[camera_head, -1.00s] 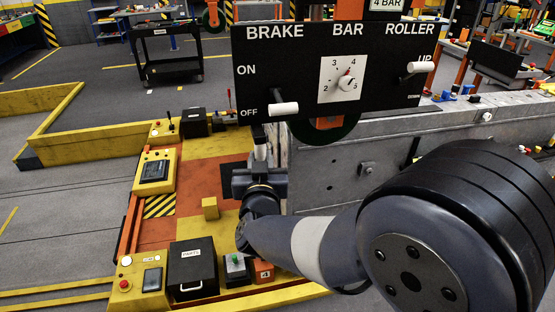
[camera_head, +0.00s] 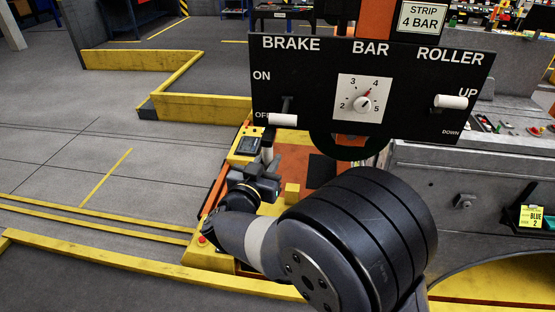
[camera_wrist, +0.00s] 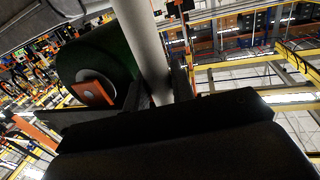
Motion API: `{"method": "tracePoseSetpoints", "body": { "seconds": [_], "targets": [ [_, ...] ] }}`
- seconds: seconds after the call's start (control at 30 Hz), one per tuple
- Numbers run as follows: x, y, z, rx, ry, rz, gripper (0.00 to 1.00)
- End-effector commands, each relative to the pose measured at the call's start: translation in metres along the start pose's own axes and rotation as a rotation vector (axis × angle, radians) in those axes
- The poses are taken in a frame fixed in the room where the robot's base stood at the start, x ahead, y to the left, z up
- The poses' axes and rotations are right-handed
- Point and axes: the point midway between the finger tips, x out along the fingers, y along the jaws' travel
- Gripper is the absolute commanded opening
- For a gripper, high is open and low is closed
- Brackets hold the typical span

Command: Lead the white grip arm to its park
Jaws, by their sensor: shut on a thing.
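My gripper (camera_head: 262,178) is shut on a white upright grip (camera_head: 267,153), just below the left end of the black panel. In the wrist view the white grip (camera_wrist: 150,45) stands between the fingers and rises out of the top edge. What it joins to is hidden behind the panel in the head view. The black panel (camera_head: 330,110) reads BRAKE, BAR and ROLLER. Its brake lever has a white handle (camera_head: 282,120) at OFF. Its roller lever's white handle (camera_head: 450,101) is nearer UP than DOWN. The dial (camera_head: 362,103) points near 4.
A yellow and orange platform (camera_head: 222,262) lies under my gripper, with a yellow block (camera_head: 292,192) on it. A grey machine bed (camera_head: 420,165) stands at the right. Low yellow barriers (camera_head: 190,107) stand at the back left. Grey floor at the left is open.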

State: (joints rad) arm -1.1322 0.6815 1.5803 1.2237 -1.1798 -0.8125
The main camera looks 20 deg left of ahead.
Motion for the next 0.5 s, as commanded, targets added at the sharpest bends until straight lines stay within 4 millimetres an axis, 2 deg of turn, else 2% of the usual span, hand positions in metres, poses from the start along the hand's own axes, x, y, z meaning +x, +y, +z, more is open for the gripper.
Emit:
{"method": "tracePoseSetpoints", "body": {
  "seconds": [0.33,0.37,0.5],
  "targets": [
    [-0.0007,-0.0044,-0.0011,0.003,0.001,-0.009,0.0],
    [-0.0007,-0.0045,-0.0012,0.003,0.001,-0.009,0.25],
    [-0.0008,-0.0043,-0.0013,0.003,0.001,-0.008,0.36]
  ]
}}
